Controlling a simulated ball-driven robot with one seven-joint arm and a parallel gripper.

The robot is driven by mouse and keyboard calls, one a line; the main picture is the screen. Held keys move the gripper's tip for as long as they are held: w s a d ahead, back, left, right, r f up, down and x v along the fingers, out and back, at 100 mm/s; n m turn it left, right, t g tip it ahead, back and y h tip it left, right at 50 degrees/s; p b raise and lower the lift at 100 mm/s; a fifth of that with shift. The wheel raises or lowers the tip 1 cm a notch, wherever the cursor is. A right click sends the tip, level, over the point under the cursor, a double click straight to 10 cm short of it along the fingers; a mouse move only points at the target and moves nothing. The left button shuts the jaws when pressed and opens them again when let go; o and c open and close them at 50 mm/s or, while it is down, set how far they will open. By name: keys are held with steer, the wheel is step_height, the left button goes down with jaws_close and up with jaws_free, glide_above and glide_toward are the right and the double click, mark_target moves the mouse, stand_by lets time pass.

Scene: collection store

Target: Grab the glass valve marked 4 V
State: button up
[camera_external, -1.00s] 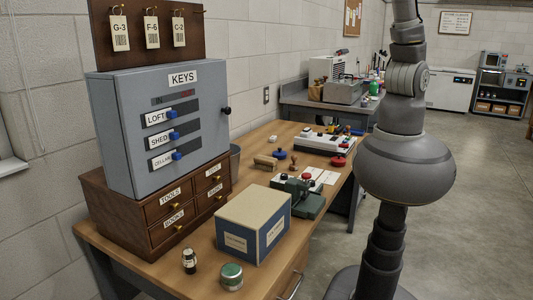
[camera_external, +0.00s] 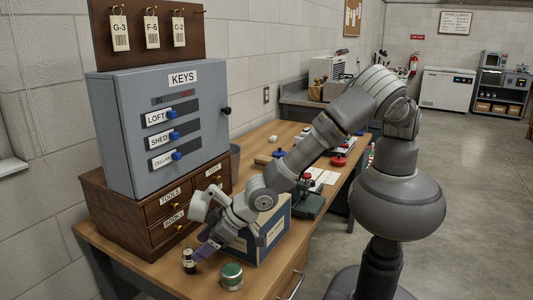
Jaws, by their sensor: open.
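A small dark upright cylinder with a pale band (camera_external: 188,268) stands near the front edge of the desk. It looks like the glass valve, but its marking is too small to read. My gripper (camera_external: 199,253) is open, low over the desk, with its fingers right beside the upper part of this cylinder. I cannot tell whether they touch it or reach around it. My arm comes down in front of the blue and cream box and hides part of it.
A green-topped round tin (camera_external: 231,276) stands close to the right of the cylinder. The blue and cream box (camera_external: 277,224) is behind. A wooden drawer unit (camera_external: 152,214) carries the grey key cabinet (camera_external: 165,130) at the left. A green device (camera_external: 311,199) stands farther back.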

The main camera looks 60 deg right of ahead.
mark_target(185, 258)
steer(key=b+x, duration=0.3)
steer(key=x, duration=0.4)
steer(key=shift+w+a+f+b, duration=0.2)
steer(key=shift+w+b, duration=0.05)
steer(key=shift+b, duration=0.05)
steer(key=shift+r, duration=0.1)
steer(key=shift+c, duration=0.5)
steer(key=c, duration=1)
steer(key=shift+o, duration=0.2)
